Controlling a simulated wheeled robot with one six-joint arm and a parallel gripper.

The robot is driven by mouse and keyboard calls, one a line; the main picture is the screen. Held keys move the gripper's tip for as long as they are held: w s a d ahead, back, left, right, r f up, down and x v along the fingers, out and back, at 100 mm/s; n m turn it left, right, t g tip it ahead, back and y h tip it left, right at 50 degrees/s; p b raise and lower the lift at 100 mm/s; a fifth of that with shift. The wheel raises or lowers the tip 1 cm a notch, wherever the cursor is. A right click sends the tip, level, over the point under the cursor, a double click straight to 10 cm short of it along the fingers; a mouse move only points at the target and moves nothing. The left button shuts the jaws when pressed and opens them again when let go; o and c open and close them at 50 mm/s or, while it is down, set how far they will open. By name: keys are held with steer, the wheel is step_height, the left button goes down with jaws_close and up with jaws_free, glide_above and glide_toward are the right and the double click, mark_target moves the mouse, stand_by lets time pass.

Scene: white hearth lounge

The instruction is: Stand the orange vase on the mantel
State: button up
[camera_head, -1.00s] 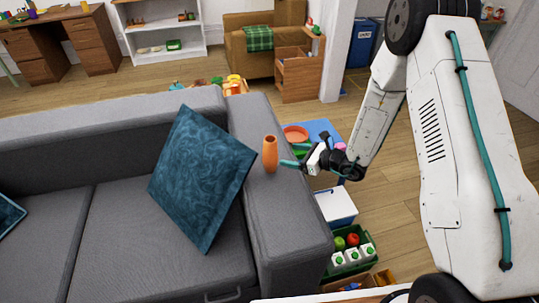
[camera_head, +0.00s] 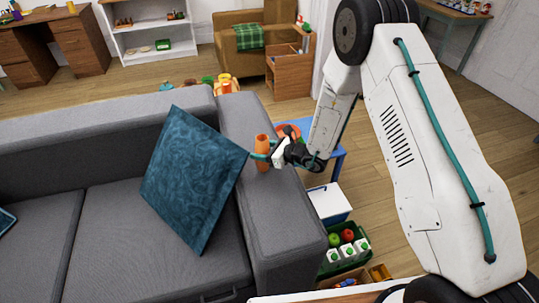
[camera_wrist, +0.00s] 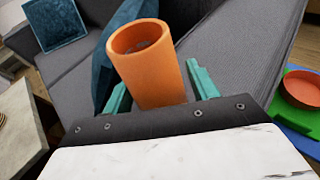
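The orange vase (camera_head: 262,143) stands upright on the grey sofa's right arm, beside the teal cushion. In the wrist view the vase (camera_wrist: 156,72) shows its open, hollow top and fills the space between my fingers. My gripper (camera_head: 264,158) reaches in from the right, low on the vase. Its teal fingers lie on either side of the vase, and narrow gaps seem to show beside it in the wrist view, so I take it as open. The vase's base is hidden there by the gripper body. I do not see the mantel in either view.
The teal cushion (camera_head: 194,180) leans close to the vase's left. Right of the sofa arm (camera_head: 283,225) are a blue table (camera_head: 337,160) with an orange dish (camera_wrist: 302,90), a white box (camera_head: 329,203) and a green crate (camera_head: 333,268). Open floor lies farther right.

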steer(key=c, duration=0.8)
steer(key=shift+d, duration=0.1)
steer(key=shift+c, duration=0.4)
steer(key=shift+r, duration=0.15)
